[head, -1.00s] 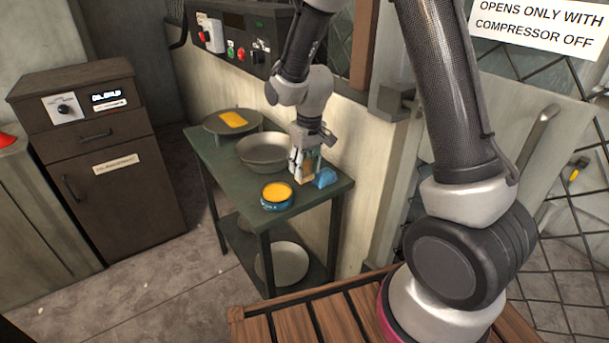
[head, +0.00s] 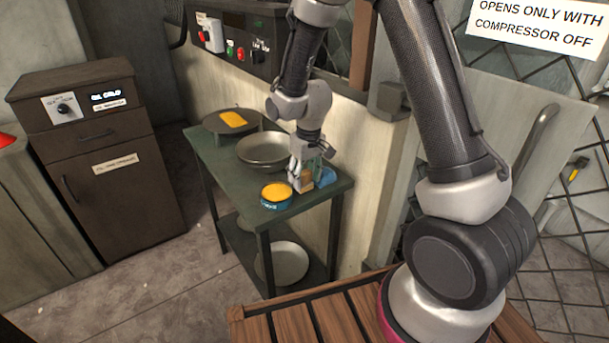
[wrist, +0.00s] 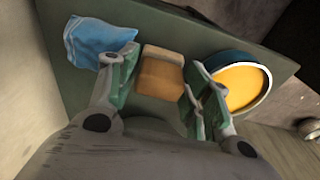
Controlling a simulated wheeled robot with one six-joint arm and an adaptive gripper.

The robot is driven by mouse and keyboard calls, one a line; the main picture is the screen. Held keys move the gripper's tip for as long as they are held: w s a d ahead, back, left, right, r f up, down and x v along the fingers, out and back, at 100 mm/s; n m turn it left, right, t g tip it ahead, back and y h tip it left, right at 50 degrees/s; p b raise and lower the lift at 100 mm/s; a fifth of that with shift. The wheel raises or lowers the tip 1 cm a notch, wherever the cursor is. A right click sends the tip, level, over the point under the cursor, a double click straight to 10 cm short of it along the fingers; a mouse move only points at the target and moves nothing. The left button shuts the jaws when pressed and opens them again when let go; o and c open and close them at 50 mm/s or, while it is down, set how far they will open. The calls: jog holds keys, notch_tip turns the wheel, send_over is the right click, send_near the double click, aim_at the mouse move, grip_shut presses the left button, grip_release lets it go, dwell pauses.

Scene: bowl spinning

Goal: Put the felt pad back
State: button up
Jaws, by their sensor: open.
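A tan block (wrist: 161,73), which looks like the felt pad, rests on the green table (head: 231,175); it also shows in the head view (head: 306,178). My gripper (wrist: 163,66) is open, with one finger on each side of the block. Gaps show between the block and both fingers in the wrist view. In the head view my gripper (head: 300,183) is low over the table's near right end and partly hides the block. A yellow flat piece (head: 233,119) lies on a round dark plate (head: 216,124) at the table's far end.
A blue cloth (wrist: 98,42) lies left of the block in the wrist view. A blue tin with orange contents (wrist: 238,87) is close on the right, beside my right finger. A metal bowl (head: 262,151) stands mid-table. A wall runs along the table's right side.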

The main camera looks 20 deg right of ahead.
aim_at(308, 186)
notch_tip(308, 186, up, 12)
jog(key=s, duration=0.1)
jog(key=shift+s+d, duration=0.2)
jog(key=shift+d, duration=0.05)
dwell(0.4)
